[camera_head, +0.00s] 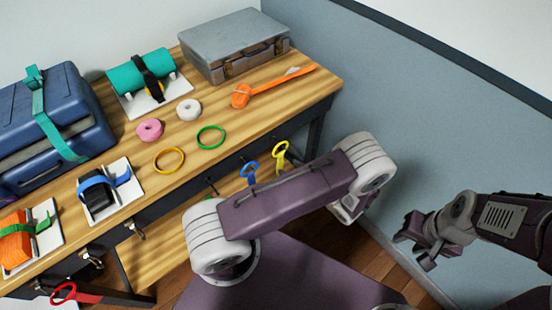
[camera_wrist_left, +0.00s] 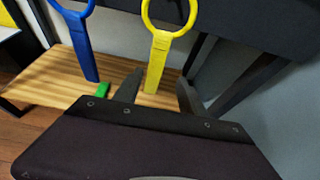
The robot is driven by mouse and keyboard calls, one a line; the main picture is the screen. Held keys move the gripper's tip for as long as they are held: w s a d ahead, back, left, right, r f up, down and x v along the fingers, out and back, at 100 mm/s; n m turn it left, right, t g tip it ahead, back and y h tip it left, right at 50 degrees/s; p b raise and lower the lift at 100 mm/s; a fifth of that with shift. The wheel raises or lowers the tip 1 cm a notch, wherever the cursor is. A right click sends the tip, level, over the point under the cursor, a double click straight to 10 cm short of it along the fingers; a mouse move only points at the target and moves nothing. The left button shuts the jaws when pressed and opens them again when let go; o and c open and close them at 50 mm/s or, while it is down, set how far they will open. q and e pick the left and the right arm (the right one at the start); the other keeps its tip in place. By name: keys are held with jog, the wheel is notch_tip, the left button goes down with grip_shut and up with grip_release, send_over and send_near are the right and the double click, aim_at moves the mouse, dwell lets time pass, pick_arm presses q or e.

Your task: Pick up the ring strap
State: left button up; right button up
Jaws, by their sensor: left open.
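The ring straps hang from the table's front edge, each a loop with a flat tail. The yellow ring strap (camera_head: 280,155) and the blue ring strap (camera_head: 250,172) hang side by side. A red ring strap (camera_head: 72,294) is at the lower left. In the left wrist view the yellow strap (camera_wrist_left: 158,60) hangs between the lines of my open left gripper's fingers (camera_wrist_left: 158,86), not gripped; the blue strap (camera_wrist_left: 80,40) is to its left. In the head view my left arm hides most of that gripper. My right gripper (camera_head: 412,244) is open and empty at the right, away from the table.
The wooden tabletop (camera_head: 232,108) holds a grey case (camera_head: 235,45), a blue case (camera_head: 50,110), strapped rolls on white plates, tape rolls, yellow and green rings, and an orange strap (camera_head: 270,87). A lower wooden shelf (camera_wrist_left: 40,82) lies below the hanging straps. A grey-blue wall stands to the right.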

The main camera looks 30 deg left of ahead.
aim_at(281, 167)
pick_arm(q)
jog(key=x, duration=0.3)
jog(key=shift+a+f, duration=0.25)
jog(key=shift+a, duration=0.1)
jog(key=x, duration=0.2)
jog(key=b+x, duration=0.1)
jog(key=x, duration=0.1)
jog(key=shift+s+a+f, duration=0.15)
jog(key=shift+s+f, duration=0.1)
jog(key=shift+s, duration=0.15)
jog(key=shift+w+a+f, duration=0.15)
jog(key=shift+w+a, duration=0.05)
jog(key=shift+a, duration=0.15)
jog(key=shift+c, duration=0.9)
grip_shut()
